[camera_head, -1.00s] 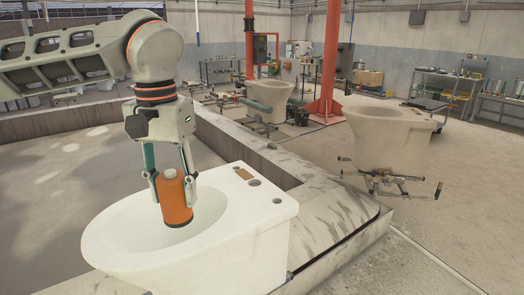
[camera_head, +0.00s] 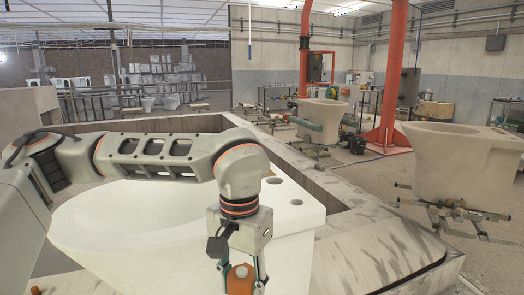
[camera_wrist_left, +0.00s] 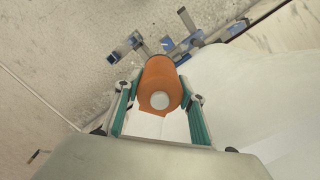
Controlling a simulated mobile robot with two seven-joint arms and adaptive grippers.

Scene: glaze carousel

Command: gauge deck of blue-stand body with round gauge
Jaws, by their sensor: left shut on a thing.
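The white toilet body (camera_head: 130,215) fills the lower left of the head view. Its deck shows round holes (camera_head: 295,202) on the right, partly behind my arm. In the left wrist view, the white body (camera_wrist_left: 235,90) is at the right, and stand parts with blue pieces (camera_wrist_left: 187,42) show beyond the gauge. My left gripper (camera_head: 240,284) is shut on the orange round gauge (camera_head: 240,276), in front of the body's near side in the head view. The gauge is an orange cylinder with a pale round end (camera_wrist_left: 160,100) in the wrist view. My right gripper is not in view.
A beige body (camera_head: 460,160) on a metal stand (camera_head: 460,215) is at the right, with another body (camera_head: 323,118) farther back. A stone-like ledge (camera_head: 365,235) runs beside the white body. An orange post (camera_head: 393,90) stands behind. Open floor lies between.

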